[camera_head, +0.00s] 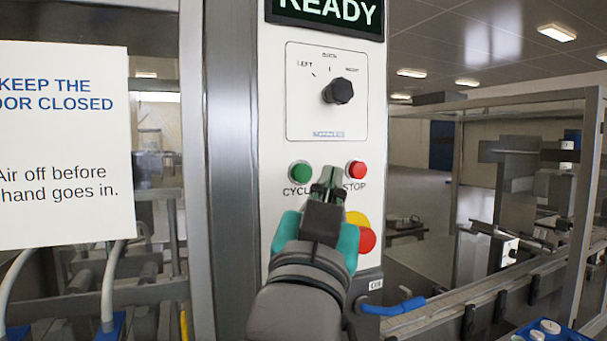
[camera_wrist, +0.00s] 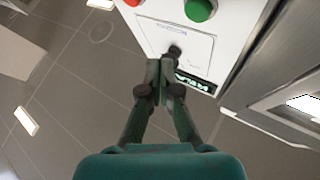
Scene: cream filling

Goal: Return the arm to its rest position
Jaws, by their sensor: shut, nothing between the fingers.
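My gripper (camera_head: 327,180) is shut and empty in front of the white control panel (camera_head: 275,215), between the green cycle button (camera_head: 301,171) and the red stop button (camera_head: 357,169). My arm reaches up from the bottom of the head view. In the wrist view the panel appears upside down, and the shut fingertips (camera_wrist: 162,68) overlap the lower edge of its image near the black selector knob (camera_wrist: 175,50). The knob also shows in the head view (camera_head: 338,91), above my gripper. Whether the fingertips touch the panel cannot be told.
A red emergency button (camera_head: 366,241) on yellow is partly hidden behind my gripper. The display (camera_head: 325,12) reads READY. A door sign (camera_head: 62,145) hangs left, beside a metal post (camera_head: 231,170). A conveyor (camera_head: 480,290) and framed machine stand right. A blue-handled lever (camera_head: 395,307) juts out low.

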